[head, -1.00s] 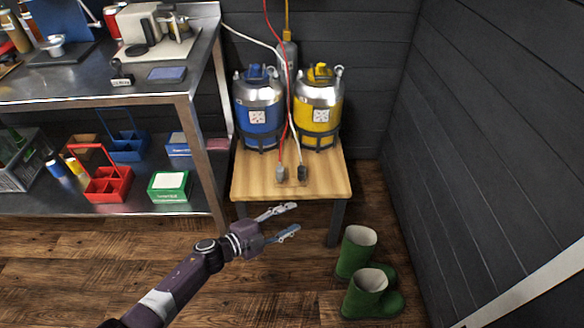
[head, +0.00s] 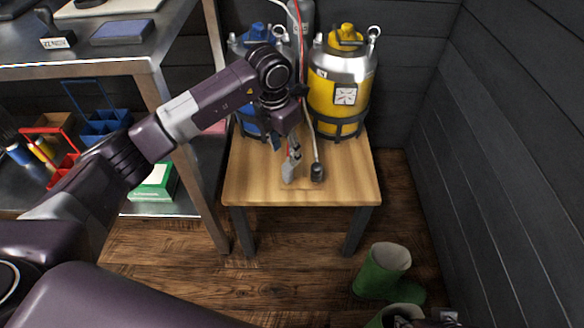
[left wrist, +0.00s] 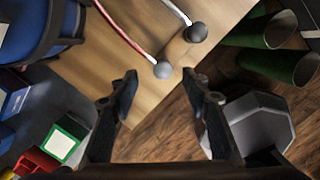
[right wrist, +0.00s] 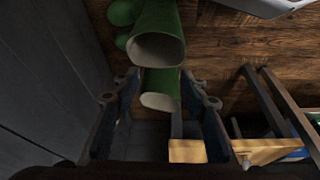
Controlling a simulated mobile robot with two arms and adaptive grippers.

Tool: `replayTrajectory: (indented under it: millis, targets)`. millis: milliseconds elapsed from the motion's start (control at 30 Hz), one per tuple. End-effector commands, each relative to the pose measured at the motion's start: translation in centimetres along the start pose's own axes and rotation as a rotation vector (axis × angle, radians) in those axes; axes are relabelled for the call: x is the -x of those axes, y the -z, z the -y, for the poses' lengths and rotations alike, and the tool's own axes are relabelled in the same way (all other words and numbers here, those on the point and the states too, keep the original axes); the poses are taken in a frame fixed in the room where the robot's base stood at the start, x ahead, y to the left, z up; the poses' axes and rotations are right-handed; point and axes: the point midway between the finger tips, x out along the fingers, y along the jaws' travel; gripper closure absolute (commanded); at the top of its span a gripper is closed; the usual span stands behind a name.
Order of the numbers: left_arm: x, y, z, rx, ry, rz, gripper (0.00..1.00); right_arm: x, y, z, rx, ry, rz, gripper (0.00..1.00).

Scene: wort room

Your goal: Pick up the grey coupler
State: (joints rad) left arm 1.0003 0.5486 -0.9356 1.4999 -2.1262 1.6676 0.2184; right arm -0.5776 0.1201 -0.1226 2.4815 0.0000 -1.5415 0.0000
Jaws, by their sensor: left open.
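The grey coupler (head: 289,172) stands on the wooden table at the end of the red hose, left of the black coupler (head: 317,172). In the left wrist view the grey coupler (left wrist: 162,69) shows just beyond and between the fingertips. My left gripper (head: 285,148) is open, pointing down just above the grey coupler, and partly hides its upper part and hose. The fingers are not closed on it. My right gripper (right wrist: 162,76) is open and empty in the right wrist view, with the green boots beyond its fingers.
The blue keg (head: 246,128), partly behind my left arm, and the yellow keg (head: 328,95) stand at the back of the wooden table (head: 335,193). A steel shelf (head: 160,92) is on the left. Green boots (head: 383,272) stand on the floor at front right. The table's front is clear.

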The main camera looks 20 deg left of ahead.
Motion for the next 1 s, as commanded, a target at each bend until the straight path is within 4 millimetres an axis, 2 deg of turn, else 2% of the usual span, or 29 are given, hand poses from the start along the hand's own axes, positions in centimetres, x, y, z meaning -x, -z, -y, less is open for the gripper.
replayTrajectory:
  millis: [33, 267, 533, 700, 1000]
  targets:
    - [-0.8, 0.1, 0.1, 0.0, 0.001, -0.003, 0.57, -0.2, 0.6, 0.1, 0.001, 0.001, -0.024, 0.6]
    - [-2.2, 0.2, 0.2, 0.001, 0.005, -0.002, 0.57, -0.4, 2.6, 0.3, 0.003, 0.005, -0.099, 0.6]
    - [-5.3, 0.6, 0.4, 0.001, 0.007, -0.002, 0.57, -0.4, 7.7, 0.9, 0.009, 0.016, -0.298, 0.6]
    - [-6.6, 0.5, 0.3, 0.002, 0.006, 0.0, 0.57, 0.1, 9.9, 1.1, 0.011, 0.02, -0.388, 0.6]
    - [-6.9, 0.5, 0.3, 0.001, 0.006, 0.0, 0.57, 0.3, 10.6, 1.2, 0.012, 0.022, -0.412, 0.6]
